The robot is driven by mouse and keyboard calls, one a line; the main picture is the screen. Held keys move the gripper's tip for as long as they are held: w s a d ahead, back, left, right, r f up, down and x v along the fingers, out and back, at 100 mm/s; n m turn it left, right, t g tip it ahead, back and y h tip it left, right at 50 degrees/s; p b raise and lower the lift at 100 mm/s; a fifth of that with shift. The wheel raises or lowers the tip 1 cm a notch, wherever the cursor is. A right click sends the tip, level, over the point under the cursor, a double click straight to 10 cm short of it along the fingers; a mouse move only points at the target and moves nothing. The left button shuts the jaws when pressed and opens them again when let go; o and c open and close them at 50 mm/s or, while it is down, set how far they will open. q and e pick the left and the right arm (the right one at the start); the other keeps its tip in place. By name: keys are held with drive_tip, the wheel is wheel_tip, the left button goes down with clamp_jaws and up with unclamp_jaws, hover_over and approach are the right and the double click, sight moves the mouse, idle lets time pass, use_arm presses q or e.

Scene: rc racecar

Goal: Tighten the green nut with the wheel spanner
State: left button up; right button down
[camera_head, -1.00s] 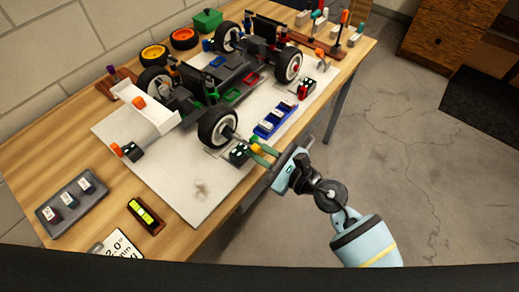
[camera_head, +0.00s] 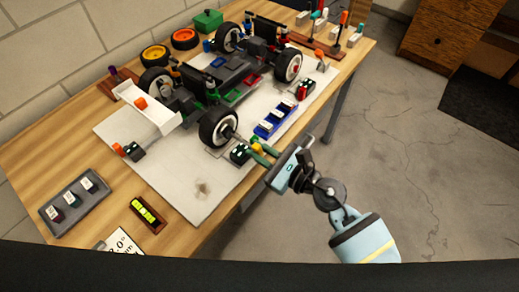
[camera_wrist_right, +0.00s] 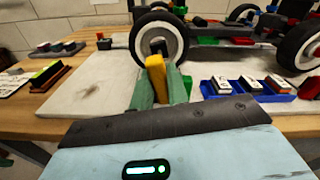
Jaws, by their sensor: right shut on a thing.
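The racecar (camera_head: 215,85) stands on a white board on the table. My right gripper (camera_head: 260,151) is at the near right wheel (camera_head: 217,128), on the car's outer side. It is shut on the yellow handle of the wheel spanner (camera_wrist_right: 155,72). The spanner's grey shaft (camera_head: 233,136) points at the hub of that wheel, which also shows in the right wrist view (camera_wrist_right: 160,37). The spanner's head and the green nut cannot be made out at the hub; the handle and fingers cover part of it. My left gripper is not in view.
A black block (camera_head: 240,154) sits close beside my right gripper. A blue tray (camera_head: 272,124) with several small pieces lies to the right. A grey tray (camera_head: 69,209) and a level (camera_head: 147,214) lie at the near left. The white board's near part (camera_head: 185,190) is mostly clear.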

use_arm(q)
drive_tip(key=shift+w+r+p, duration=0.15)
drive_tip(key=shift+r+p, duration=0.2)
drive_tip(key=shift+p, duration=0.4)
use_arm(e)
drive_tip(key=shift+a+r+m, duration=0.1)
drive_tip(key=shift+m, duration=1.3)
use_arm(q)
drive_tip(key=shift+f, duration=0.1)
use_arm(e)
drive_tip(key=shift+n, duration=0.4)
drive_tip(key=shift+s, duration=0.1)
drive_tip(key=shift+s+d, duration=0.1)
drive_tip(key=shift+d, duration=0.2)
drive_tip(key=shift+s+d+r, duration=0.1)
drive_tip(key=shift+s+d, duration=0.35)
drive_tip(key=shift+d, duration=0.05)
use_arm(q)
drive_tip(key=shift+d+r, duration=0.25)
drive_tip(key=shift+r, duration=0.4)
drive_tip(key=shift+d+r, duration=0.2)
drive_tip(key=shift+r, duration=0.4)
use_arm(e)
drive_tip(key=shift+v, duration=1.25)
